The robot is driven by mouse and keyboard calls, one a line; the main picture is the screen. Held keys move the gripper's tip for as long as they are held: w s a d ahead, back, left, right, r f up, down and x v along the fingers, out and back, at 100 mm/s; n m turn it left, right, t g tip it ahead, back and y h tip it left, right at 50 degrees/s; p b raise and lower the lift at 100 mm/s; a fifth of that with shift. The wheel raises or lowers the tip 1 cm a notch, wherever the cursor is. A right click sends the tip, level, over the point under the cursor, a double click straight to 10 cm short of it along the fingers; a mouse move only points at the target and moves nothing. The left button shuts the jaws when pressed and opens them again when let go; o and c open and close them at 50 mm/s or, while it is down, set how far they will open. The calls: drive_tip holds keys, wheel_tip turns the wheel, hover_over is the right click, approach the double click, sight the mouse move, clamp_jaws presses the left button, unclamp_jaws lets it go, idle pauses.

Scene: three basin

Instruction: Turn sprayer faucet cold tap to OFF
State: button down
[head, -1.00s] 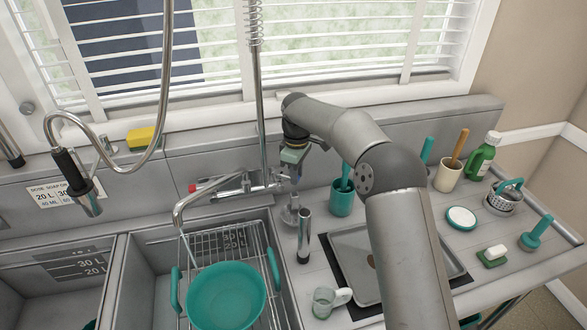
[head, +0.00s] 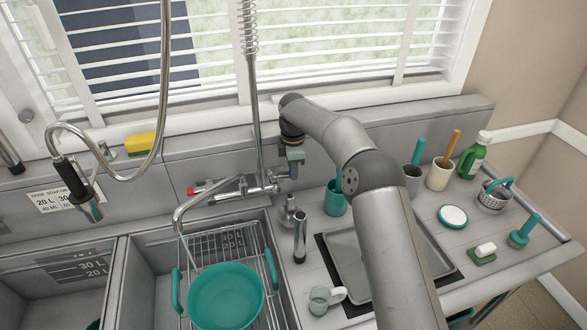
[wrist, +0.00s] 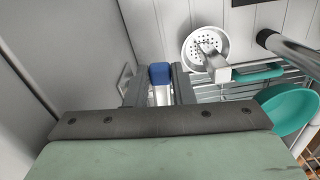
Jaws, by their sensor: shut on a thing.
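The sprayer faucet (head: 235,192) is a chrome wall fixture with a tall spring riser, behind the basin with the drying rack. Its hot tap has a red end (head: 192,191) on the left. My gripper (head: 284,174) is at the faucet's right end, near the wall. In the wrist view, the blue-ended cold tap (wrist: 160,74) sits between the two fingers of my gripper (wrist: 159,92), which are shut on it. In the head view the gripper hides most of this tap, so its angle is unclear there.
A teal pot (head: 226,296) sits in a wire rack (head: 268,262) in the basin. A hose sprayer (head: 82,190) hangs at left.

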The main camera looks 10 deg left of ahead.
drive_tip(key=shift+r, duration=0.1)
drive_tip(key=c, duration=1.2)
unclamp_jaws()
drive_tip(key=shift+c, duration=0.2)
wheel_tip(320, 180, up, 12)
drive_tip(key=shift+b, duration=0.3)
drive_tip(key=shift+c, duration=0.3)
